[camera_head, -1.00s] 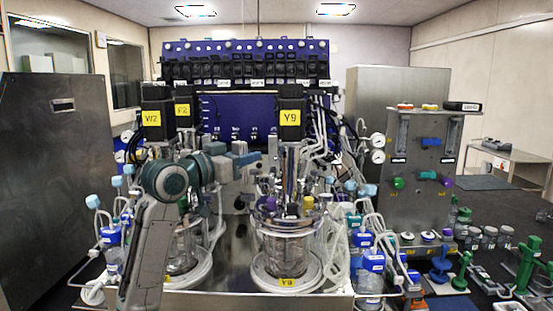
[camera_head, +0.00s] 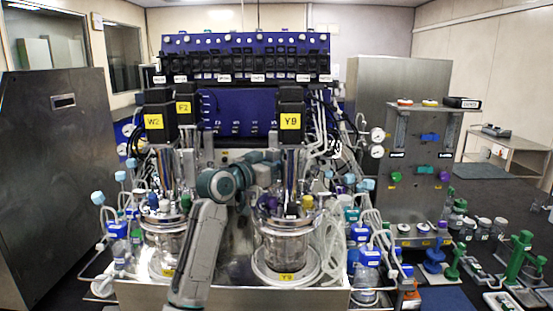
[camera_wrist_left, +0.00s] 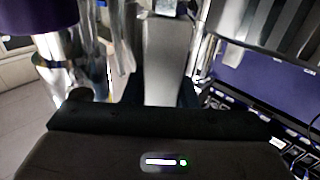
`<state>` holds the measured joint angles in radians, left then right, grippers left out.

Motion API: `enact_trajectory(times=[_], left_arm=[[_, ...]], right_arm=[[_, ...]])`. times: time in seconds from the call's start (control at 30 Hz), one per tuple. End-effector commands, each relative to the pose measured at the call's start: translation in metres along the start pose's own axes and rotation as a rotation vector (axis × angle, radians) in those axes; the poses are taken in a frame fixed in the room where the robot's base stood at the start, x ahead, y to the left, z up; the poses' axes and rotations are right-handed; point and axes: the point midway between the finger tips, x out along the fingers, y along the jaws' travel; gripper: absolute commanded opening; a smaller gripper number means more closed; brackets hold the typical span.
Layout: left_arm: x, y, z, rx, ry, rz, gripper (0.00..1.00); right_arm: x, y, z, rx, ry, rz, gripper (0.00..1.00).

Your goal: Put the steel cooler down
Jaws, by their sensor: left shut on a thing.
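My left gripper (camera_wrist_left: 160,95) is shut on a grey steel piece, which I take to be the steel cooler (camera_wrist_left: 166,58); it stands between the dark fingers in the left wrist view. In the head view the left arm rises from the bottom and bends right, and its gripper (camera_head: 274,166) is among the fittings above the Y9 vessel (camera_head: 287,243). The cooler cannot be told apart from the steel parts there. Whether its lower end touches anything is hidden. My right gripper is not in view.
The W2 vessel (camera_head: 164,246) stands left of the arm. The black Y9 motor (camera_head: 291,118) is above the right vessel. Tubes and blue-capped bottles (camera_head: 369,256) crowd the right side. A grey valve panel (camera_head: 425,180) stands further right. A dark steel cabinet (camera_head: 55,190) is at the left.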

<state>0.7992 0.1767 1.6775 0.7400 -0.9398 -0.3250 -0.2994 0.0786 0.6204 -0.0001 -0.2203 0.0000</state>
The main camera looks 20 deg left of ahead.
Motion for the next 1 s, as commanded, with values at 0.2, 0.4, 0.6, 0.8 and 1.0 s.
enact_trajectory(times=[0.2, 0.4, 0.6, 0.8, 1.0], left_arm=[[0.0, 0.0, 0.001, 0.0, 0.001, 0.0, 0.31], [0.0, 0.0, 0.001, 0.0, 0.001, 0.0, 0.34], [-0.005, -0.001, 0.001, 0.002, 0.001, -0.001, 0.34], [-0.04, -0.002, 0.005, 0.006, 0.001, -0.004, 0.34], [-0.083, -0.002, 0.004, 0.005, 0.0, -0.004, 0.34]], right_arm=[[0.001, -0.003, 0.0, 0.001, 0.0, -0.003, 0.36], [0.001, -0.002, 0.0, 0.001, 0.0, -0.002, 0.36], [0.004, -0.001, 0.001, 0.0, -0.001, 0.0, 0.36], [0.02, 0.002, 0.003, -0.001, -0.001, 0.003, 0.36], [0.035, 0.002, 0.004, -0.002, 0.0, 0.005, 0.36]])
